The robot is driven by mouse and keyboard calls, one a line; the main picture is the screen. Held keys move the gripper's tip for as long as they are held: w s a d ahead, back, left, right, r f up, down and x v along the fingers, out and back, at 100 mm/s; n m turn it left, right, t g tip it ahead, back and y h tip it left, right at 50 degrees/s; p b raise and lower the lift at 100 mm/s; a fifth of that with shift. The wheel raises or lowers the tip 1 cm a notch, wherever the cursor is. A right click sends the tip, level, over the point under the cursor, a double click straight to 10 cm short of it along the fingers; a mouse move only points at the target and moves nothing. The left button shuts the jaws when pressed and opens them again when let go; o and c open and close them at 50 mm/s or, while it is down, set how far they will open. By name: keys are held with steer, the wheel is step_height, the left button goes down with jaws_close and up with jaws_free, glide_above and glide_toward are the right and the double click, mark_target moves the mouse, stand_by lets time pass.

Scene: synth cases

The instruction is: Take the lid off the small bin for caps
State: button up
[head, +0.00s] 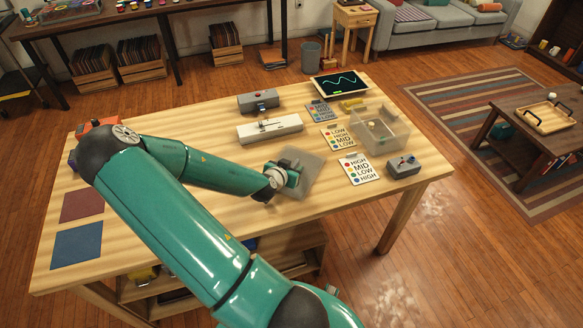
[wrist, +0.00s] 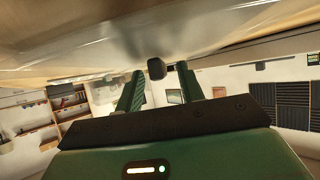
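The small clear bin (head: 392,142) stands on the right part of the table, with a few coloured caps showing inside. A flat grey, partly see-through panel (head: 303,181), which looks like the lid, is left of the bin, apart from it. My gripper (head: 292,176) is at this panel and hides part of it. In the wrist view, my gripper's two fingers (wrist: 160,82) are apart, with a dark knob (wrist: 156,68) between their tips; gaps show beside the knob. The grey surface (wrist: 200,25) spreads above them. I cannot tell whether the panel rests on the table.
Label cards (head: 359,169), a grey switch box (head: 403,167) and a white device (head: 268,129) lie near the bin. Blue (head: 78,245) and maroon (head: 82,206) mats lie at left. The table's front middle is bare.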

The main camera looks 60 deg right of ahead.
steer(key=v, duration=1.3)
steer(key=shift+a+r, duration=0.15)
steer(key=shift+a, duration=0.15)
stand_by(0.4)
